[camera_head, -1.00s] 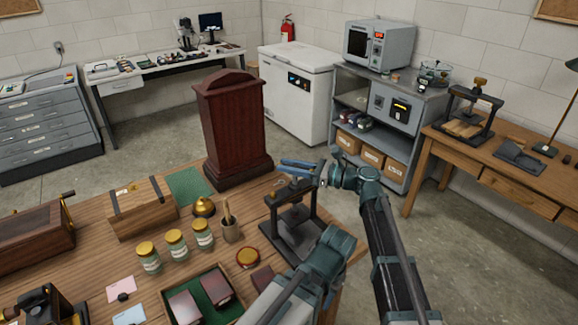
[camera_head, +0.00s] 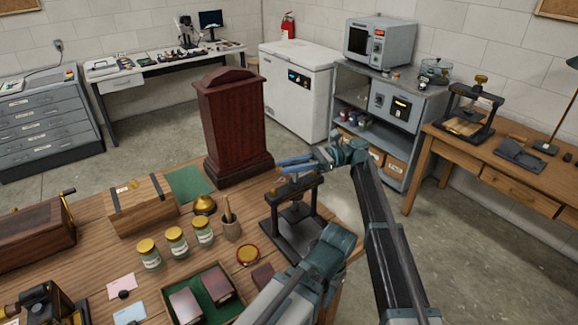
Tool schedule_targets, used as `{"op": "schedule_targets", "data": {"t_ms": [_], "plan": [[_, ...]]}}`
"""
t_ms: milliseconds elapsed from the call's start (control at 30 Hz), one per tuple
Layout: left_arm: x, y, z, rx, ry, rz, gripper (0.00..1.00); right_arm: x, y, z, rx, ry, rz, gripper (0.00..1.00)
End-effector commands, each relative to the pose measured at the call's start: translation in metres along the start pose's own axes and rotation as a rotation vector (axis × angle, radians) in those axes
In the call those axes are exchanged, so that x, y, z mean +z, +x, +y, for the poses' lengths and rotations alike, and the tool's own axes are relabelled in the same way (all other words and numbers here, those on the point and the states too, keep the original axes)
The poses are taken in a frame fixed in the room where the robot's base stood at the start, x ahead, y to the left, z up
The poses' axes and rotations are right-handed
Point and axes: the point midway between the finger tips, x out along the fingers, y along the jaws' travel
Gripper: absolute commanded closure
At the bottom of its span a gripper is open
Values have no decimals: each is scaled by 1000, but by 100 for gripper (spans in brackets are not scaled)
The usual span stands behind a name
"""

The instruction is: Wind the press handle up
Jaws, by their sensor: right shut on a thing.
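The press (camera_head: 295,234) is a small dark frame with a flat base, standing upright near the right end of the wooden table. My right gripper (camera_head: 292,166) comes in from the right at the top of the press, its blue fingers shut on the press handle. The fingers hide most of the handle, so its exact angle cannot be told. Under the top bar, the inner plate of the press stands above the base with a gap between. My left gripper is not in view.
A dark red wooden case (camera_head: 234,125) stands close behind the press. A second, similar press (camera_head: 469,107) stands on the right-hand table.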

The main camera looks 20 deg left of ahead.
Motion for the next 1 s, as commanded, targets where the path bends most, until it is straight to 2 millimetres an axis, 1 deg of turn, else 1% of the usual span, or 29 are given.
{"op": "schedule_targets", "data": {"t_ms": [200, 600, 633, 767, 1000], "plan": [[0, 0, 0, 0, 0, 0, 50, 0, 0, 0, 34, 0, 0, 100], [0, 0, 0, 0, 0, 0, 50, 0, 0, 1, 38, 0, 0, 100], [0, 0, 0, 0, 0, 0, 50, 0, 0, 1, 38, 0, 0, 67], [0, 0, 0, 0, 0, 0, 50, 0, 0, 1, 38, 0, 0, 44], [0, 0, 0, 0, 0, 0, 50, 0, 0, 1, 38, 0, 0, 43]]}}
